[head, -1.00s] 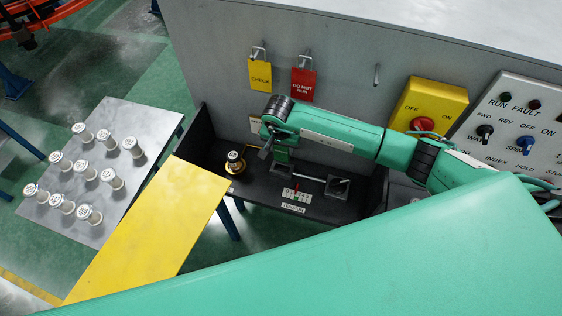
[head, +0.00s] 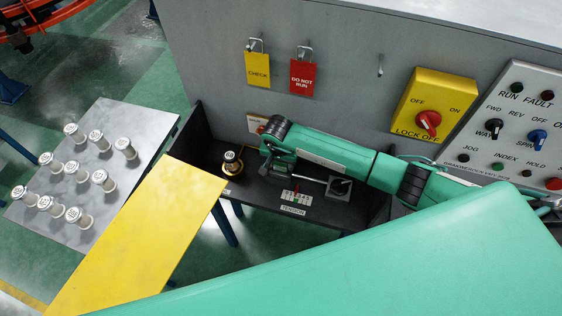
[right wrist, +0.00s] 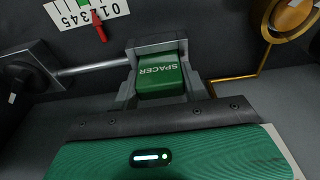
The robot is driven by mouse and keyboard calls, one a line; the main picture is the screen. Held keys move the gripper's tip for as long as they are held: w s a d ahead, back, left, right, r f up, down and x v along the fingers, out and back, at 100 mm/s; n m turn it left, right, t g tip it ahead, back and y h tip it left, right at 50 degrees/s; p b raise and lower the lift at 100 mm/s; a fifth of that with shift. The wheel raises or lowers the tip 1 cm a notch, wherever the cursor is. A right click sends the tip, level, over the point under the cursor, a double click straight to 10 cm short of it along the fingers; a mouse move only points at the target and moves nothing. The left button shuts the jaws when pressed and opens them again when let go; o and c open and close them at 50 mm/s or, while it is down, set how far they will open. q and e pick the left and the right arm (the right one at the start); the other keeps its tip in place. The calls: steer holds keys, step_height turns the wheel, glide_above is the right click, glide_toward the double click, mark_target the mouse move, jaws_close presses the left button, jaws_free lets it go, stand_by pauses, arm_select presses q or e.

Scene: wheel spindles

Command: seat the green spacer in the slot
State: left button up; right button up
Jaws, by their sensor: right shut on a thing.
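The green spacer (right wrist: 161,79), lettered SPACER, lies between the fingers of my right gripper (right wrist: 158,92) in the right wrist view. The gripper is shut on it. A grey metal block (right wrist: 157,46) stands right behind the spacer's far end; I cannot tell how far the spacer is in the slot. In the head view my right gripper (head: 268,164) points down low over the black shelf (head: 262,194), and the arm hides most of the spacer. My left gripper is not in view.
A brass-based spindle (head: 232,161) stands left of the gripper. A rod runs right to a block with a black knob (head: 340,186), near the tension scale (head: 297,198). A yellow plate (head: 140,240) and a table (head: 110,118) with several white spools are at left.

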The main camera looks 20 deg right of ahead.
steer(key=o, duration=1)
steer(key=shift+r+p, duration=0.2)
steer(key=shift+p, duration=0.15)
steer(key=r+p, duration=0.2)
steer(key=r, duration=0.2)
steer(key=s+r+p, duration=0.1)
steer(key=r+p, duration=0.1)
steer(key=r, duration=0.2)
steer(key=a+r+p, duration=0.1)
steer(key=r+p, duration=0.2)
steer(key=shift+s+r, duration=0.2)
steer(key=shift+r, duration=0.2)
steer(key=shift+f, duration=0.1)
